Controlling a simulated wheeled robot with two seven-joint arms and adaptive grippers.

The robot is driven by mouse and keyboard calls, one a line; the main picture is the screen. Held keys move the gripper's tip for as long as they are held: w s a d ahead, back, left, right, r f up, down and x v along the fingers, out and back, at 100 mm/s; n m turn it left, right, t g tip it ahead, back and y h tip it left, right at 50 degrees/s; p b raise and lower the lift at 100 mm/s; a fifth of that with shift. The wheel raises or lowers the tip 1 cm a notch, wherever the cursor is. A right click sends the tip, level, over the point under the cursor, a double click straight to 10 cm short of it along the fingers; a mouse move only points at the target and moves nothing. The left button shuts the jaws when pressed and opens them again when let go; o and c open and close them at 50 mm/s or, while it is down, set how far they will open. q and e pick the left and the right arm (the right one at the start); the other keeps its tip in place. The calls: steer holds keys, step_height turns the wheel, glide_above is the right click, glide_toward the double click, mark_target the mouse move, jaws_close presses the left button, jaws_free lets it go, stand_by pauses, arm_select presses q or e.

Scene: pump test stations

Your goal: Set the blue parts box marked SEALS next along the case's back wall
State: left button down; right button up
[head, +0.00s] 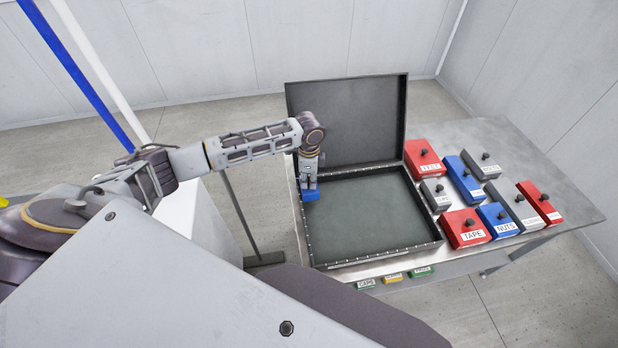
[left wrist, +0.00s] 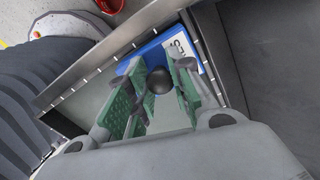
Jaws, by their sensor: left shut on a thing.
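The open dark case (head: 432,243) lies on the metal table, its lid raised at the back. A blue parts box (head: 311,195) is at the case's back left corner; it also shows in the left wrist view (left wrist: 147,55). Its white label is partly hidden, so I cannot read the whole word. My left gripper (head: 309,182) points down and is shut on the box's black knob (left wrist: 159,80), with green finger pads on either side. The box sits close along the case walls; I cannot tell if it touches the floor. My right gripper is not in view.
Several boxes stand right of the case, including a red TAPE box (head: 465,229), a blue NUTS box (head: 497,220) and another blue box (head: 463,179). The raised lid (head: 350,120) rises behind the case floor. The rest of the case floor (head: 370,215) is bare.

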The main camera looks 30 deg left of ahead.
arm_select(q)
steer(key=shift+f, duration=1.45)
stand_by(1.9)
steer(key=c, duration=1.2)
jaws_free()
steer(key=shift+r, duration=6)
